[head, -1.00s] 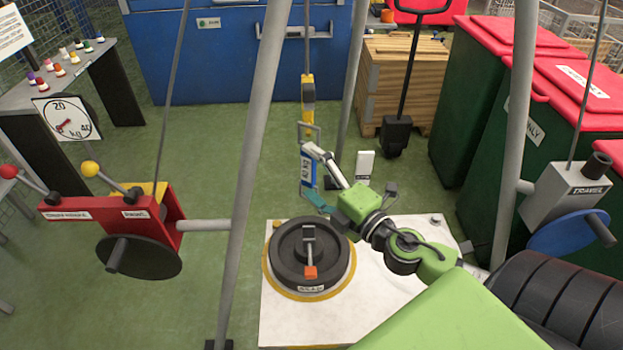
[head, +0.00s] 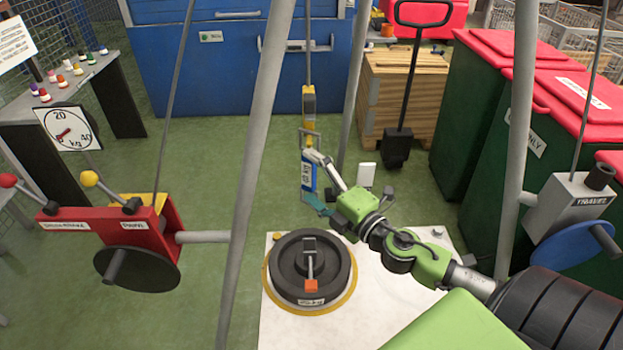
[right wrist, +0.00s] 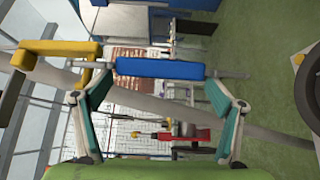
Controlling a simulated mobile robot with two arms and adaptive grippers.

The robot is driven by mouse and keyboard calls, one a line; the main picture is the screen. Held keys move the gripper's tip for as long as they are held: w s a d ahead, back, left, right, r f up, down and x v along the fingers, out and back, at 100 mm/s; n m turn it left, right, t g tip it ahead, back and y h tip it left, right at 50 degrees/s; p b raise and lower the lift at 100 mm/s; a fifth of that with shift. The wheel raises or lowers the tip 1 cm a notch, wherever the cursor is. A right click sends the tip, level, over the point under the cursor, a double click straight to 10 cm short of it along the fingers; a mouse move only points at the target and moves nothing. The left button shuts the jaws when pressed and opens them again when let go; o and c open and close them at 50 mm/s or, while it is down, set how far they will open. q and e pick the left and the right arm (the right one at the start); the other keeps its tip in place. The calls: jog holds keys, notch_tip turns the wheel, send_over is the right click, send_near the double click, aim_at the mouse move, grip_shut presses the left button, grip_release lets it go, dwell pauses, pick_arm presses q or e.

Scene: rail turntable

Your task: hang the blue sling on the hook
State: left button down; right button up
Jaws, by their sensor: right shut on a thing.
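The blue sling (head: 307,174), with a white label, hangs upright in the middle of the head view. In the right wrist view its blue body (right wrist: 160,69) spans between my finger pads, with grey end pieces. My right gripper (head: 316,180) is shut on the sling, its fingers around it from the right. The yellow hook (head: 309,100) hangs on a cable right above the sling; it also shows in the right wrist view (right wrist: 55,50). A grey link (head: 310,137) lies between hook and sling. I cannot tell whether the link sits in the hook. My left gripper is out of view.
Below stands a black round weight (head: 326,265) with an orange-tipped part, on a white platform (head: 400,300). Grey frame poles (head: 253,130) stand left and right. A red winch (head: 100,225) is at left, a grey winch box (head: 565,205) at right.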

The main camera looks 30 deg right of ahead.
dwell(0.4)
jog(key=o, duration=1.2)
jog(key=shift+c, duration=0.2)
jog(key=s+d, duration=0.1)
jog(key=s, duration=1.1)
jog(key=shift+d, duration=0.1)
